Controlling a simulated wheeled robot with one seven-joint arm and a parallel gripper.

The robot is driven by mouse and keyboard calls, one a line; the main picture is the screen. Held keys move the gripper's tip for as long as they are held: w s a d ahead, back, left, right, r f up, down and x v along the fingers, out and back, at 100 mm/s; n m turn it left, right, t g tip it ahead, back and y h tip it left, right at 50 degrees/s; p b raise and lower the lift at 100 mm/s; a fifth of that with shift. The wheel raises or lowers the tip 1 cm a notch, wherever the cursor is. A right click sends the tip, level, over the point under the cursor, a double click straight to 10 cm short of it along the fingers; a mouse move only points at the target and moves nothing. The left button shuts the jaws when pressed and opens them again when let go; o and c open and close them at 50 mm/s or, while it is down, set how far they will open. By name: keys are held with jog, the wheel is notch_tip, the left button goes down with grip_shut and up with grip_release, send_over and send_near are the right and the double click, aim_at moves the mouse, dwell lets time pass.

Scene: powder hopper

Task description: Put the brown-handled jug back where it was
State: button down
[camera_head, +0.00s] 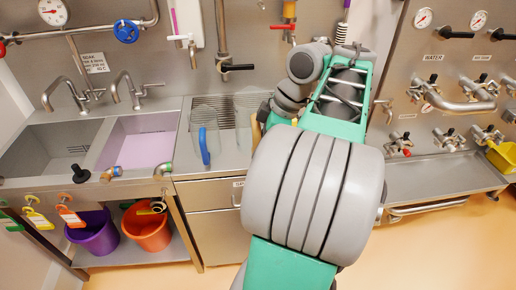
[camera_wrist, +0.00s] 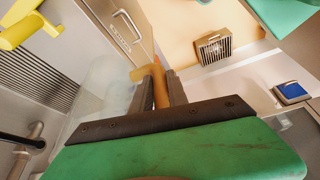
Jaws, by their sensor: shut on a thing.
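The brown-handled jug is a clear, see-through vessel (camera_wrist: 98,88) with a brown handle (camera_wrist: 160,90) in the wrist view. My gripper (camera_wrist: 160,84) is shut on that handle, one dark finger on each side. The jug's clear body lies left of the fingers, and its outline is faint. In the head view my arm hides the gripper and most of the jug; a small tan patch shows at the arm's left edge, but I cannot tell if it is the handle. Another clear jug with a blue handle (camera_head: 205,146) stands on the ribbed drainboard (camera_head: 228,112).
Two sinks, one grey (camera_head: 45,150) and one with a pinkish basin (camera_head: 138,146), lie left of the drainboard. A purple bucket (camera_head: 94,233) and an orange bucket (camera_head: 146,229) stand below. Taps and a yellow container (camera_head: 503,157) are on the right.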

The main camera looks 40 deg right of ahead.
jog(key=w+d+f, duration=0.1)
jog(key=w+d, duration=0.1)
jog(key=w+d+f, duration=0.1)
jog(key=w+d, duration=0.1)
jog(key=w+d+f, duration=0.1)
jog(key=w+d, duration=0.1)
jog(key=shift+w+f+p, duration=0.1)
jog(key=shift+f+p, duration=0.2)
jog(key=shift+f, duration=0.1)
jog(key=w+d+f, duration=0.2)
jog(key=f, duration=0.1)
jog(key=w+d+f, duration=0.1)
jog(key=f, duration=0.1)
jog(key=shift+d+f, duration=0.15)
jog(key=shift+f, duration=0.1)
jog(key=f, duration=0.3)
jog(key=shift+w+d+b, duration=0.15)
jog(key=shift+w+b, duration=0.1)
jog(key=shift+b, duration=0.05)
jog(key=shift+f, duration=0.3)
jog(key=shift+f, duration=0.25)
jog(key=c, duration=1.3)
grip_release()
jog(key=shift+r, duration=0.1)
